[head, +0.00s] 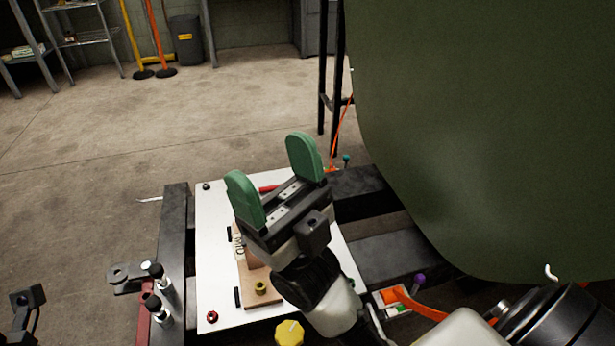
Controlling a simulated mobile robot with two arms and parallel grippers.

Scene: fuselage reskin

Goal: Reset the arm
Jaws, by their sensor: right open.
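My right gripper (276,181) is in the middle of the head view, with two green padded fingers spread apart. Nothing is between the fingers. It is above a white board (213,255), and its arm comes in from the lower right. The gripper and wrist hide part of the board and a wooden block (259,299) on it. A small dark part at the lower left edge may belong to my left arm, but no left gripper fingers show.
A large dark green curved panel (490,130) fills the right side. Metal clamps (156,285) stand left of the board. A yellow knob (289,333) is at the front. An orange strap (415,304) lies at lower right. Open concrete floor (90,150) lies beyond, with shelves behind.

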